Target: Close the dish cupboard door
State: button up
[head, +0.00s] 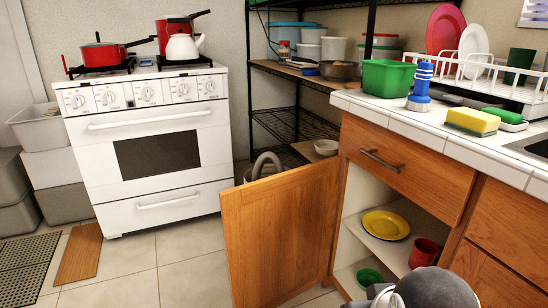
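The dish cupboard door (280,235) is a wooden panel. It stands wide open, swung out to the left from the cupboard under the counter. Part of my arm shows at the bottom edge, in front of the cupboard opening and to the right of the door, apart from the door in the picture. My gripper's fingers cannot be made out, so whether it is open or shut does not show.
A closed drawer (405,170) is above the opening. The tiled counter (430,128) holds a green tub (388,78), a dish rack (490,82) and a sponge (472,122). A white stove (150,150) and wire shelving (275,125) stand behind the door.

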aim_at(279, 228)
jog(key=j+z, duration=0.15)
jog(key=z, duration=0.85)
jog(key=j+z, duration=0.25)
jog(key=j, duration=0.2)
jog(key=j+z, duration=0.25)
jog(key=j, duration=0.2)
jog(key=j+z, duration=0.2)
jog(key=j, duration=0.25)
jog(key=k+j+z, duration=0.25)
jog(key=j, duration=0.2)
jog(key=j+z, duration=0.25)
jog(key=j, duration=0.2)
jog(key=k+j, duration=0.15)
jog(key=j, duration=0.25)
jog(key=k+j, duration=0.15)
jog(key=j, duration=0.2)
jog(key=k+j, duration=0.2)
jog(key=j, duration=0.2)
jog(key=k+j, duration=0.15)
jog(key=j, duration=0.25)
jog(key=z, duration=0.05)
